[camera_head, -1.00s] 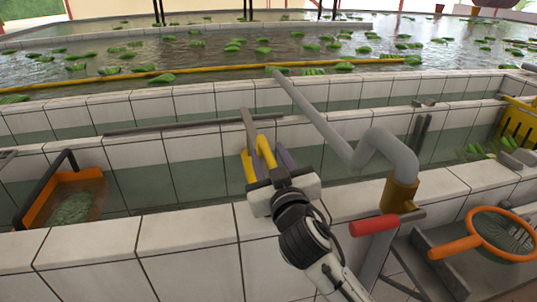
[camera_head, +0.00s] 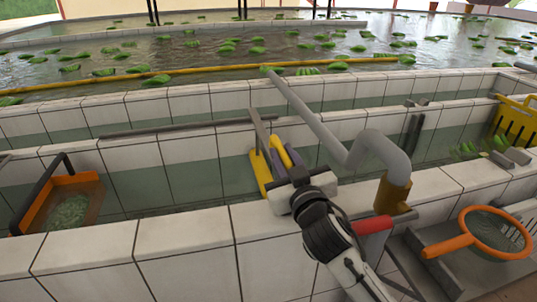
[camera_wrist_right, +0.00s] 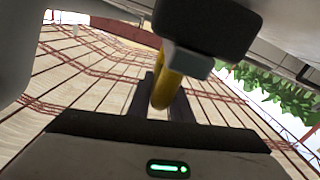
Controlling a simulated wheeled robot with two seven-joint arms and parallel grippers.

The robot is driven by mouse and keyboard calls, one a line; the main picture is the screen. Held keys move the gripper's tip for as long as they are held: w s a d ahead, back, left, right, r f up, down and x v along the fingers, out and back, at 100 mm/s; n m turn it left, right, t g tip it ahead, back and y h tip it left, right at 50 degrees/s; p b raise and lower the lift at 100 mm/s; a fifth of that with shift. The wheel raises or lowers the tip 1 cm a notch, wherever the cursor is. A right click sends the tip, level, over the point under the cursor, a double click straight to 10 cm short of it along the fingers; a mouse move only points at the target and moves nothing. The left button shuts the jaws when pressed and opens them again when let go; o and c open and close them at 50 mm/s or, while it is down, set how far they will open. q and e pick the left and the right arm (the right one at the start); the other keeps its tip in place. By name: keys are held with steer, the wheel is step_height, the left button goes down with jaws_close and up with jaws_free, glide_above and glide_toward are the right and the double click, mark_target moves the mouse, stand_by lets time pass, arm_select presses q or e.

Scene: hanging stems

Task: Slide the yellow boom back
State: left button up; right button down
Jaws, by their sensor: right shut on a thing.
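My right gripper (camera_head: 287,157) is shut on a yellow handle (camera_head: 283,150), over the channel behind the near tiled wall. A second yellow part (camera_head: 261,173) and a grey bar (camera_head: 260,130) show beside it; how they join is hard to tell. In the right wrist view the yellow handle (camera_wrist_right: 163,88) sits between the dark fingers (camera_wrist_right: 161,105). My left gripper is not in view.
A bent grey pipe (camera_head: 325,130) rises just right of my gripper, with a red handle (camera_head: 372,225) near its base. An orange tray (camera_head: 65,205) is at left. An orange-rimmed net (camera_head: 497,232) and a yellow crate (camera_head: 517,122) are at right. Green leaves float on the water.

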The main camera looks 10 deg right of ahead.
steer(key=shift+d, duration=0.15)
steer(key=c, duration=1.6)
jaws_free()
steer(key=shift+c, duration=0.2)
step_height(320, 180, up, 10)
steer(key=shift+r+p, duration=0.1)
steer(key=shift+p, duration=0.4)
